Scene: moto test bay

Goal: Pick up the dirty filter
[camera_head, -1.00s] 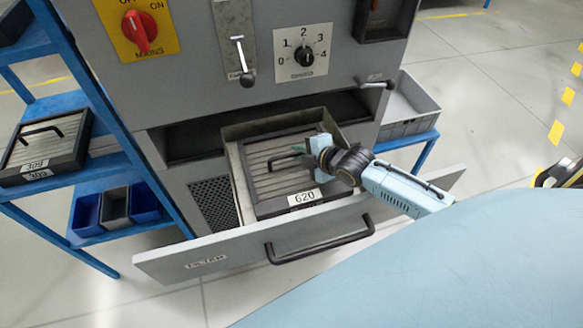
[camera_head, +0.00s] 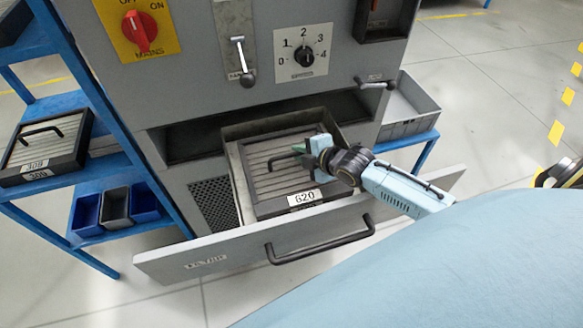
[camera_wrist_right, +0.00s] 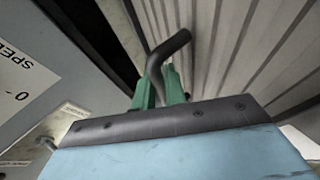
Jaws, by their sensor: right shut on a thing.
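The dirty filter (camera_head: 275,182), a dark-framed panel with grey pleats and a label reading 620, lies in the open drawer (camera_head: 200,255). Its pleats (camera_wrist_right: 235,50) also show in the right wrist view. My right gripper (camera_head: 300,150) reaches in from the right over the filter. In the right wrist view its green fingers (camera_wrist_right: 162,88) are shut on the filter's black handle (camera_wrist_right: 165,50). Much of the handle is hidden by the gripper in the head view. The filter appears still seated in the drawer. My left gripper is not in view.
Another filter labelled 309 (camera_head: 45,150) sits on the blue shelf rack (camera_head: 100,180) at the left, above small bins (camera_head: 116,208). A grey crate (camera_head: 408,105) stands at the right. The cabinet front (camera_head: 190,85) with switches rises behind the drawer.

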